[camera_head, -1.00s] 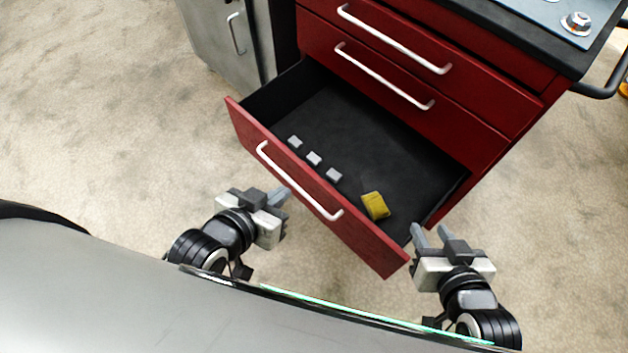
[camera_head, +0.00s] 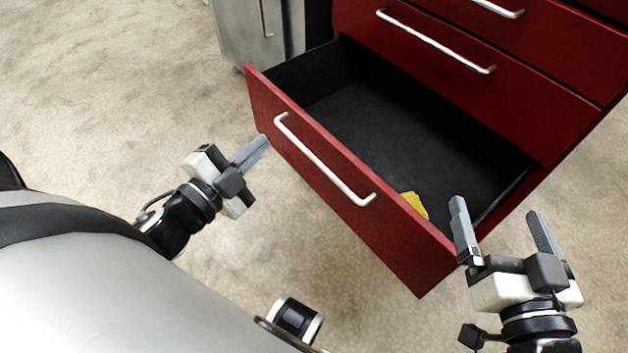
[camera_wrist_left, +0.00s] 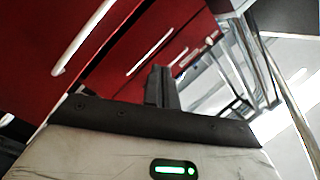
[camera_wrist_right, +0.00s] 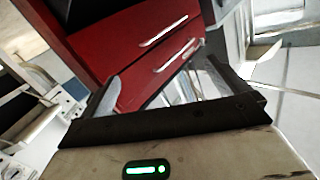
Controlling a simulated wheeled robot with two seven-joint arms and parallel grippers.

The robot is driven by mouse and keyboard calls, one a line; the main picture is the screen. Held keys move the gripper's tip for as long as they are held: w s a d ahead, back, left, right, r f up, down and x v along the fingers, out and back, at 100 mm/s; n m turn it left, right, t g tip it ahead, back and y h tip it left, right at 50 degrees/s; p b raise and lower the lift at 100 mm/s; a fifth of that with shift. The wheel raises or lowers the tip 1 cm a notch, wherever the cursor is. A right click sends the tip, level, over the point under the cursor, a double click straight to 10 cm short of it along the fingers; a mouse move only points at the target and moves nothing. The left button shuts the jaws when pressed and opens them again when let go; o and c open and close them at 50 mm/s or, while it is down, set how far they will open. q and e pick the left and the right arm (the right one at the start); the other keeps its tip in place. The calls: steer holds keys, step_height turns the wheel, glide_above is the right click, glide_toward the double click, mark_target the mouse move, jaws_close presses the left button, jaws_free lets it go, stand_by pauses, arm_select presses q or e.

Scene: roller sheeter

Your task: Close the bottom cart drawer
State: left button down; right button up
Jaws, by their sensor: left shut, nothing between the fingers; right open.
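The bottom cart drawer (camera_head: 345,190) is pulled out from the red cart (camera_head: 480,85), with its black inside showing. Its front carries a silver handle (camera_head: 322,160). A yellow item (camera_head: 415,204) lies inside near the front; part of it is hidden by the front panel. My left gripper (camera_head: 262,142) is shut and empty, its fingertips close to the outer face of the drawer front, left of the handle; I cannot tell whether they touch. My right gripper (camera_head: 496,205) is open, near the drawer's right front corner. The left wrist view shows the shut fingers (camera_wrist_left: 160,78); the right wrist view shows spread fingers (camera_wrist_right: 165,75).
Two closed drawers with silver handles (camera_head: 435,42) sit above the open one. A grey cabinet (camera_head: 250,30) stands behind at the left. The floor (camera_head: 110,90) left of the drawer is clear.

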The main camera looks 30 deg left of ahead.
arm_select(q)
step_height(320, 180, down, 8)
steer(key=s+m+h+b, duration=0.2)
steer(key=m+h+b, duration=0.2)
steer(key=m+b, duration=0.45)
steer(key=m+g, duration=0.1)
steer(key=m, duration=0.1)
glide_toward(325, 141)
steer(key=shift+h, duration=0.4)
steer(key=p+x, duration=0.1)
steer(key=x, duration=0.4)
steer(key=shift+w+f+p, duration=0.1)
steer(key=shift+w+p, duration=0.25)
steer(key=shift+w, duration=0.1)
steer(key=shift+w+d+f, duration=0.1)
steer(key=shift+w+d, duration=0.2)
steer(key=shift+w, duration=0.15)
arm_select(e)
step_height(325, 141, down, 6)
steer(key=s+a+m+y, duration=0.1)
steer(key=s+a+y, duration=0.1)
steer(key=shift+s+a+r+m, duration=0.2)
steer(key=shift+s+r+m, duration=0.05)
steer(key=shift+s+m, duration=0.1)
arm_select(q)
steer(key=shift+w+n, duration=0.15)
steer(key=shift+n, duration=0.1)
